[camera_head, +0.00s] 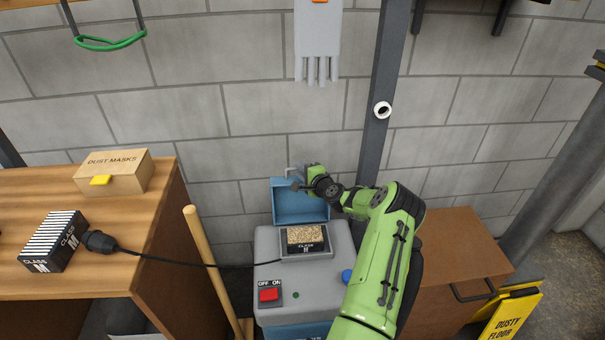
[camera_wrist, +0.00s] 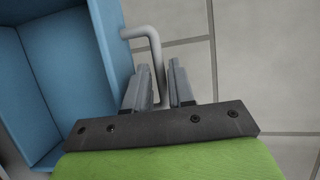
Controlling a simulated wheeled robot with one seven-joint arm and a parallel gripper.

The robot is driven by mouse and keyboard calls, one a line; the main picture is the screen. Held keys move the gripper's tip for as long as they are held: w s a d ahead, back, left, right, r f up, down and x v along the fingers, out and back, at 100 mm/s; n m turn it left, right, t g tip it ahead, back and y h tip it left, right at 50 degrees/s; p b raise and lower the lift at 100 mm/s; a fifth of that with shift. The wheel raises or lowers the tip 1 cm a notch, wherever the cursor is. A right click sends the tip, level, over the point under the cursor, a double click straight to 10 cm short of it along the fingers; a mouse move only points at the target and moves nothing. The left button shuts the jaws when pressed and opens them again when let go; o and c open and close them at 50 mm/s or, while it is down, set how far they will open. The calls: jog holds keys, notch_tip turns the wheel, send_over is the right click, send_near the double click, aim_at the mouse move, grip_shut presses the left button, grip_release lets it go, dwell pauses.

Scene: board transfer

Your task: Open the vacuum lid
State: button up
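The vacuum (camera_head: 262,243) is a grey box with a blue lower part. Its blue lid (camera_head: 300,205) stands up at the back, swung open, with its hollow inside facing the head camera. It also fills the left of the wrist view (camera_wrist: 60,70). A grey bent handle (camera_wrist: 143,33) sticks out from the lid's edge; it shows small in the head view (camera_head: 289,171). My gripper (camera_wrist: 161,82) is beside the lid's edge, its two grey fingers apart. The handle's end reaches down between the fingers, with a narrow gap on the right. Whether it touches the left finger is unclear.
A black cable runs left to the wooden bench (camera_head: 60,270). A wooden pole (camera_head: 205,255) leans left. A brown cabinet (camera_head: 455,250) stands right. The block wall is close behind.

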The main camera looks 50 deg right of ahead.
grip_shut()
jog(key=s+a+p, duration=0.1)
jog(key=s+a, duration=0.1)
jog(key=s, duration=0.1)
jog(key=shift+s+a+r+p, duration=0.15)
jog(key=shift+a+r+p, duration=0.2)
jog(key=shift+a, duration=0.05)
grip_release()
jog(key=shift+f, duration=0.1)
